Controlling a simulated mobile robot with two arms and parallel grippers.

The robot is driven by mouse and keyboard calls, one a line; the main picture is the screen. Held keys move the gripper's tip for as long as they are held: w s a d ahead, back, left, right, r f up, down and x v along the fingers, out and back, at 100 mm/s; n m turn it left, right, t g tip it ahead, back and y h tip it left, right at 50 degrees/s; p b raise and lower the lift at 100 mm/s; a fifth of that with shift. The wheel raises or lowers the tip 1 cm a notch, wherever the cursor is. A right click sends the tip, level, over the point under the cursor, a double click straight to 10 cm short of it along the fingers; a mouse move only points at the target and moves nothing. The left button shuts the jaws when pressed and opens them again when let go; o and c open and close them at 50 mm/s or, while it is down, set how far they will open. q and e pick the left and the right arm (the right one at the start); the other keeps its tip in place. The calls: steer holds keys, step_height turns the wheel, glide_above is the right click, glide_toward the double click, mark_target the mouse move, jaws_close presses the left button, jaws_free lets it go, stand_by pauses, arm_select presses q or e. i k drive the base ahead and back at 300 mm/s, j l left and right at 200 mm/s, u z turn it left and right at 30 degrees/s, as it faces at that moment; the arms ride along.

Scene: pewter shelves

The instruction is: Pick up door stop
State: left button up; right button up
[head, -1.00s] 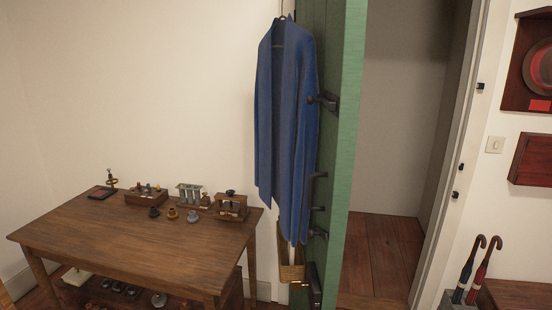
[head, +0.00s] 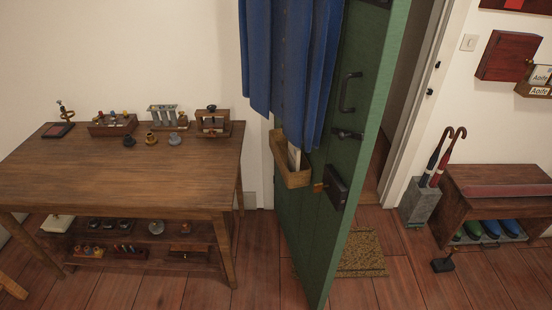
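A small dark block with a thin handle (head: 443,264) sits on the wooden floor at the right in the head view. It looks like the door stop, but it is small and I cannot be sure. It stands in front of the wooden bench and to the right of the open green door (head: 345,150), apart from the door. Neither of my grippers shows in the head view.
A wooden table (head: 120,180) with stamps and small tools stands at the left. A blue coat (head: 290,65) hangs by the door. A doormat (head: 362,255), an umbrella stand (head: 418,203) and a bench (head: 500,180) are at the right. Floor in front is clear.

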mark_target(445, 264)
steer(key=z, duration=1.6)
steer(key=i, duration=0.15)
